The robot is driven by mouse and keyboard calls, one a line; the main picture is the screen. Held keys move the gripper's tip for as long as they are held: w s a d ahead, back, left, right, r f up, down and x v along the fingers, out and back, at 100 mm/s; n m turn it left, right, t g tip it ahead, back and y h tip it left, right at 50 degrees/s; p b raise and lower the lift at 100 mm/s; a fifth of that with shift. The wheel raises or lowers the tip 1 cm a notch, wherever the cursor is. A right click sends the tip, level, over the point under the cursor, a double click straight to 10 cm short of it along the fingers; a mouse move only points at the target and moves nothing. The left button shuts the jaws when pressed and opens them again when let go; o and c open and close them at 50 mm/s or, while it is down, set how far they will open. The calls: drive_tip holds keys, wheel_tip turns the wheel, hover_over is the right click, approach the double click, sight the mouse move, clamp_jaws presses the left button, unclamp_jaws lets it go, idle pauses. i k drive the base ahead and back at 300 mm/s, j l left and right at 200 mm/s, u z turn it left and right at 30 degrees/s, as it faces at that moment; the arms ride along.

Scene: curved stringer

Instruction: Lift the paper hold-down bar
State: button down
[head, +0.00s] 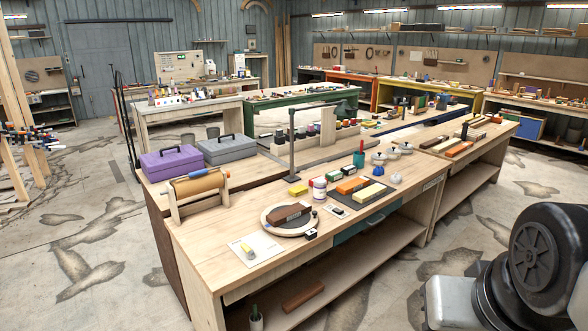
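A wooden stand (173,205) with a roll of brown paper (197,184) sits on the near left corner of the front workbench. The roll lies sideways between the stand's two end pieces. A thin bar seems to run along the roll, but it is too small to make out clearly, and I cannot tell whether it rests on the paper. My gripper is out of view.
Purple (172,162) and grey (226,149) toolboxes stand just behind the roll. A round board (290,218) with a brown block, a white sheet (256,249), jars and coloured blocks lie to its right. The floor left of the workbench (240,190) is open.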

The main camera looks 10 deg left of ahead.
sight(203, 171)
drive_tip(key=u, duration=1.2)
drive_tip(key=i+j+z, duration=0.5)
drive_tip(key=i+j, duration=0.15)
drive_tip(key=i+j+z, duration=0.5)
drive_tip(key=j, duration=0.45)
drive_tip(key=i+j+z, duration=0.25)
drive_tip(key=j+z, duration=0.25)
drive_tip(key=j, duration=0.55)
drive_tip(key=i+j+z, duration=0.1)
drive_tip(key=j+z, duration=0.4)
drive_tip(key=j, duration=0.6)
drive_tip(key=k+j+z, duration=0.15)
drive_tip(key=j+z, duration=0.35)
drive_tip(key=j, duration=0.65)
